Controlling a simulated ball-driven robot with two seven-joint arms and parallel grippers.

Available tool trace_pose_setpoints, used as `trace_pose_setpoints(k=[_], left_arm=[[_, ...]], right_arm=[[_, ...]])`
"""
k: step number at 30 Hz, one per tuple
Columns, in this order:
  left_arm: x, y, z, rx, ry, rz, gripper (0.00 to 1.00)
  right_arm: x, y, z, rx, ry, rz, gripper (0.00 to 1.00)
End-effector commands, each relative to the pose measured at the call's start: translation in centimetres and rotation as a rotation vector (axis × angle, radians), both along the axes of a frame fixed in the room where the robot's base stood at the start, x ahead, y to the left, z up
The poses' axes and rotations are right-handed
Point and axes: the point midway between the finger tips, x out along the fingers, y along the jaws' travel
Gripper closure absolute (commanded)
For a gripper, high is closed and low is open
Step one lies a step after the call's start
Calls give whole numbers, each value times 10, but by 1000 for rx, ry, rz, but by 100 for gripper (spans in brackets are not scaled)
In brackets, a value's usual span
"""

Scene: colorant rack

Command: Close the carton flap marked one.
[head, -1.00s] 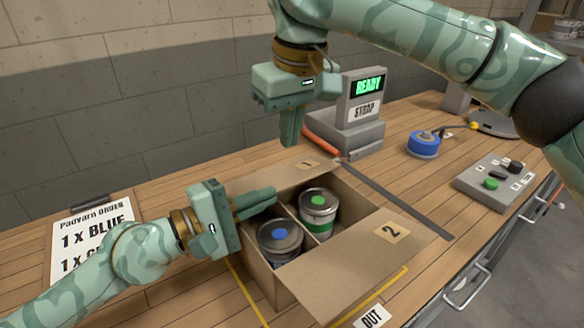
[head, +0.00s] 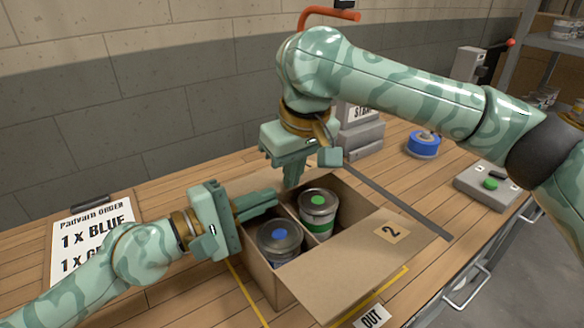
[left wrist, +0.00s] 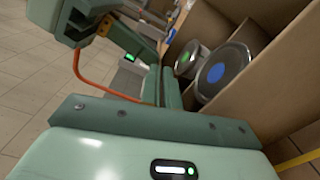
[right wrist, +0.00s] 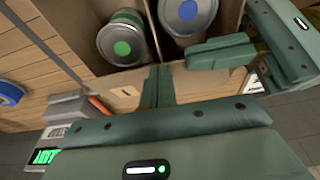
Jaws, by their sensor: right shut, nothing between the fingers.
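The open carton (head: 262,268) stands on the bench and holds a blue-dotted can (head: 279,240) and a green-dotted can (head: 318,212) in separate compartments. Flap one (right wrist: 112,90) is at the carton's far side, folded outward, its label partly showing in the right wrist view. In the head view my right gripper hides much of it. Flap two (head: 365,262) is open at the near right. My right gripper (head: 290,180) is shut and empty, pointing down beside flap one; whether it touches is unclear. My left gripper (head: 272,197) looks shut, its fingers above the carton's left side.
A printed order sheet (head: 92,240) lies at the left. The strap machine (head: 362,138), a blue tape roll (head: 423,144) and a button panel (head: 487,185) stand at the back right. An OUT label (head: 371,317) is in front.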

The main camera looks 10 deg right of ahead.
Motion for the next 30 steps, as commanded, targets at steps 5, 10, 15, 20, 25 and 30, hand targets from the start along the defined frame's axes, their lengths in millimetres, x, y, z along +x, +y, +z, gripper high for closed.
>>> trace_pose_setpoints(k=[5, 10, 15, 20, 25, 30], left_arm=[[1, 1, 5, -8, -7, 2, 100], [1, 1, 8, -12, -14, 2, 93], [1, 1, 7, -12, -14, 2, 75], [1, 0, 6, -10, -11, 2, 75], [1, 0, 5, -11, -5, 0, 75], [3, 6, 16, -54, 84, 1, 75]], right_arm=[[-3, -1, -11, 3, -7, 2, 100], [-4, -1, -13, 0, -2, 3, 100], [-4, -1, -13, 0, -1, 3, 100], [-4, -1, -14, -1, 0, 3, 100], [-4, -1, -14, 0, 0, 3, 100], [-4, -2, -9, -1, -4, 2, 100]])
